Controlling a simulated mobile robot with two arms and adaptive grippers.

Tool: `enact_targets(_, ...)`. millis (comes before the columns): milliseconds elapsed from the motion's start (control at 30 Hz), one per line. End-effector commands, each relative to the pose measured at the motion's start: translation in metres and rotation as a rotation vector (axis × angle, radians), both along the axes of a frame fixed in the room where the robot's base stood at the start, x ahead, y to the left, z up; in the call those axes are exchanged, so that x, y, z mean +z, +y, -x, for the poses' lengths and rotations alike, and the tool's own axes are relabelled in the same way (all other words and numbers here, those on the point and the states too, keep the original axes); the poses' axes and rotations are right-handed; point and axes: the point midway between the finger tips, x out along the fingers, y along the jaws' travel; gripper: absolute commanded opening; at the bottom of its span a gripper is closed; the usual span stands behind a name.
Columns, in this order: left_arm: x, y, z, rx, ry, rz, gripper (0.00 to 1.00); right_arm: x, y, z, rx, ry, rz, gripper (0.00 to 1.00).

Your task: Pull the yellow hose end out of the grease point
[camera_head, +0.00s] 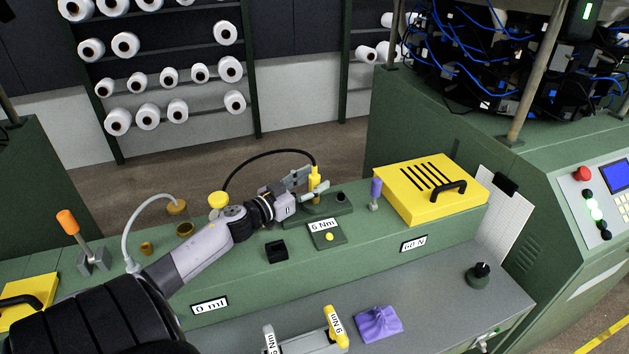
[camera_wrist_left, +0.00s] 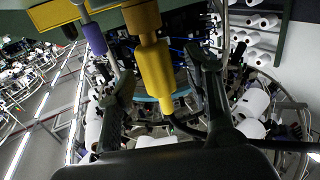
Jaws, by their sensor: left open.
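The yellow hose end (camera_head: 315,177) stands upright at the grease point on a dark block (camera_head: 326,207) on the green machine bench. A black hose (camera_head: 262,155) runs from its top in an arc down to the left. In the left wrist view the hose end (camera_wrist_left: 156,72) hangs between my fingers, with a darker yellow-brown part (camera_wrist_left: 141,18) at its machine end. My left gripper (camera_head: 313,183) is open, one finger on each side of the hose end; it also shows in the left wrist view (camera_wrist_left: 165,75). Gaps show on both sides. My right gripper is not in view.
A purple-topped lever (camera_head: 375,192) and a yellow cover (camera_head: 430,190) with a black handle stand right of the grease point. A plate marked 6 Nm (camera_head: 328,234) and a black square socket (camera_head: 277,251) lie in front. A purple cloth (camera_head: 378,322) lies on the lower grey shelf.

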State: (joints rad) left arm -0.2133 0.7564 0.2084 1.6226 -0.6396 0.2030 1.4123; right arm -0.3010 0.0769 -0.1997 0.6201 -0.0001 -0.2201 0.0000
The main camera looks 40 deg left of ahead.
Motion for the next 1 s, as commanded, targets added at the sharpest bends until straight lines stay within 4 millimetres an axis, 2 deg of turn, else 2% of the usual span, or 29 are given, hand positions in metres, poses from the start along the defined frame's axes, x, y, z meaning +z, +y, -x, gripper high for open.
enact_targets(133,0.0005,-0.0009,-0.0098,0.000,-0.001,0.001,0.47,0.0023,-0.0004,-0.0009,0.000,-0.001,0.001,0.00)
enact_targets(400,-0.0008,-0.0012,-0.0104,0.000,0.001,0.001,0.45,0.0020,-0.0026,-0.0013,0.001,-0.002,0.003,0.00)
enact_targets(1000,-0.0006,-0.0011,-0.0102,0.000,0.001,0.000,0.05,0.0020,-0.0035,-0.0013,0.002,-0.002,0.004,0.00)
